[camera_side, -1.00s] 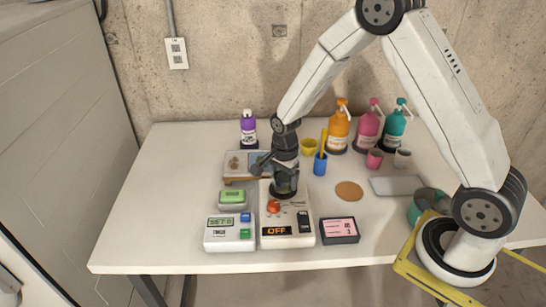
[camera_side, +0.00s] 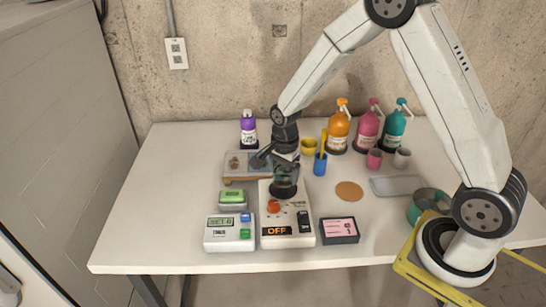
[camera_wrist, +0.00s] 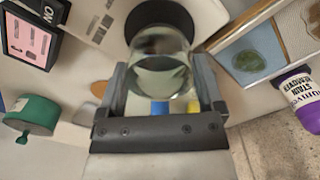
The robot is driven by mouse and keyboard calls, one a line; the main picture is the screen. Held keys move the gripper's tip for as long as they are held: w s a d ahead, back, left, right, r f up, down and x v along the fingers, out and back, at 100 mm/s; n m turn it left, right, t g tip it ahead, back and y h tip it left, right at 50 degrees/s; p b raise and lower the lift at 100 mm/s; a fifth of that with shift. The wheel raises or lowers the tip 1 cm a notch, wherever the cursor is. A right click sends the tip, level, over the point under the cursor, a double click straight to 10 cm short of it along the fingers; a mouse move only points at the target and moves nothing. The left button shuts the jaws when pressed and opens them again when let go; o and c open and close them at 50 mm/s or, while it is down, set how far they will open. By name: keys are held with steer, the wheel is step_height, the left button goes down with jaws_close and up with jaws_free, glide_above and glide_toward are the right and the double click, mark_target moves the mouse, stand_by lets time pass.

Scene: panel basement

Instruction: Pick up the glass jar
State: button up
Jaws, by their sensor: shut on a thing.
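The glass jar (camera_side: 283,181) is small, clear and slightly greenish. In the side view it is over the round black plate of a white device (camera_side: 272,226) with a red knob and an "OFF" display. My gripper (camera_side: 284,165) comes down from above and is shut on the jar. In the wrist view the jar (camera_wrist: 160,62) sits between the two fingers of my gripper (camera_wrist: 160,88), with the dark round plate behind it. The jar appears just above the plate, though the gap is hard to judge.
A green-topped device (camera_side: 232,198), a white "SET" box (camera_side: 229,234) and a black-and-pink box (camera_side: 340,231) stand close by. A wooden tray (camera_side: 236,181) and purple bottle (camera_side: 248,130) are behind. Pump bottles (camera_side: 338,130) stand at the back; the table's left side is clear.

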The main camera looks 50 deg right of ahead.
steer(key=shift+s+r, duration=0.15)
steer(key=shift+r, duration=0.45)
steer(key=s+r, duration=0.9)
steer(key=s, duration=0.4)
steer(key=shift+s+a+r, duration=0.2)
steer(key=shift+a, duration=0.2)
steer(key=shift+s, duration=0.15)
stand_by(0.5)
stand_by(0.5)
steer(key=w+d, duration=0.4)
steer(key=w, duration=0.6)
steer(key=w+d, duration=0.3)
steer(key=w, duration=0.6)
steer(key=w+d+f, duration=0.7)
steer(key=w+d, duration=0.3)
steer(key=w, duration=0.1)
steer(key=shift+w+d, duration=0.15)
steer(key=shift+d, duration=0.1)
